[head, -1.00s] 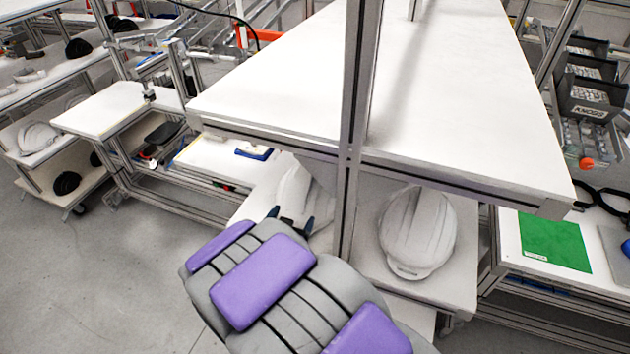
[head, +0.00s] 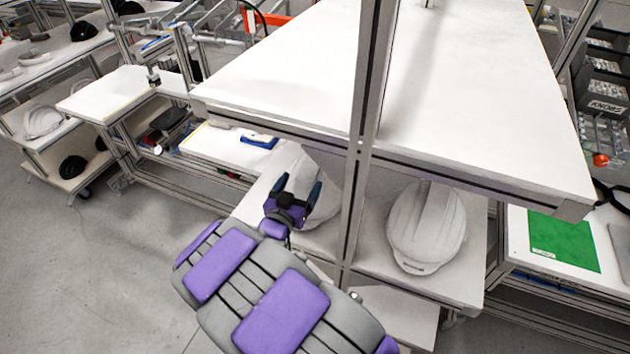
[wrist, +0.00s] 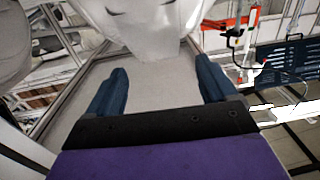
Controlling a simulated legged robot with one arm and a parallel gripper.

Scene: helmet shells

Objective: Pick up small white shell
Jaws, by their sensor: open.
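A white helmet shell (head: 322,205) sits on the shelf under the white tabletop, left of the metal post. My gripper (head: 297,188) is in front of it and partly covers it. In the wrist view my gripper (wrist: 160,88) is open, its two dark blue fingers apart with nothing between them. The white shell (wrist: 150,25) is just beyond the fingertips at the top of that view, its top cut off. A second white shell (head: 427,227) sits on the shelf right of the post. I cannot tell which shell is the smaller.
The vertical metal post (head: 362,140) stands between the two shells. The white tabletop (head: 480,90) overhangs the shelf. A blue item (head: 260,141) lies on the lower surface to the left. A green sheet (head: 562,242) is at the right. Floor is clear at lower left.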

